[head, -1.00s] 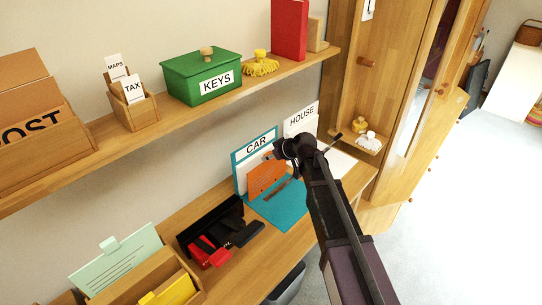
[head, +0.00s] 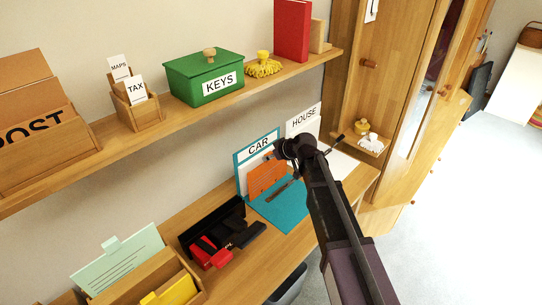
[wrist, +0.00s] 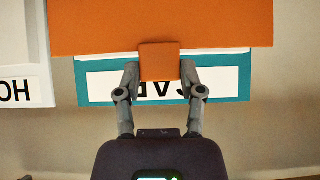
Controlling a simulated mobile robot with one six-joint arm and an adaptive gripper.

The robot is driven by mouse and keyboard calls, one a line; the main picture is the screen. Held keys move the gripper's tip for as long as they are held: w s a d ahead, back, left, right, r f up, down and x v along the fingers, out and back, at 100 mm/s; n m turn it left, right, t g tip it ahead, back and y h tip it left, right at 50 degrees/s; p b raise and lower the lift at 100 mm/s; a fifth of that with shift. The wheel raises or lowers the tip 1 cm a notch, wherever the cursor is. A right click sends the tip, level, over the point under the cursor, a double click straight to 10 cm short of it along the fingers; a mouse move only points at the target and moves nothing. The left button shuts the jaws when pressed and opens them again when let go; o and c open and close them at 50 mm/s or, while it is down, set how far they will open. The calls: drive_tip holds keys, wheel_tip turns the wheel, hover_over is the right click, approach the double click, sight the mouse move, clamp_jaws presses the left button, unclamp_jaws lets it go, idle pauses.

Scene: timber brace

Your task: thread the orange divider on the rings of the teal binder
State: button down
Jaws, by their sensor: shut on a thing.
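The orange divider (head: 266,176) stands in front of the upright cover of the teal binder (head: 282,205), which lies open on the desk with a CAR label on that cover. In the wrist view the orange divider (wrist: 160,28) fills the top, and its tab sits between the fingers of my gripper (wrist: 159,72). My gripper is shut on this tab. The teal cover (wrist: 232,78) shows behind it with the label upside down. A brown strip, perhaps the ring spine, lies on the binder in the head view. The rings and the divider's holes cannot be made out.
A white binder marked HOUSE (head: 304,118) stands right of the teal one. A black tray (head: 212,225) with red and black items is to the left. The shelf above holds a green KEYS box (head: 204,80). A cabinet (head: 390,150) stands at the right.

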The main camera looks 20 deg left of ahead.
drive_tip(key=shift+w+a, duration=0.25)
drive_tip(key=shift+a, duration=0.3)
drive_tip(key=shift+w+a, duration=0.2)
drive_tip(key=shift+a, duration=0.35)
idle(0.7)
drive_tip(key=shift+h+p, duration=0.3)
drive_tip(key=shift+p, duration=0.2)
idle(1.0)
drive_tip(key=shift+a, duration=0.1)
idle(0.7)
drive_tip(key=shift+c, duration=0.7)
unclamp_jaws()
drive_tip(key=shift+o, duration=0.7)
drive_tip(key=shift+r, duration=0.1)
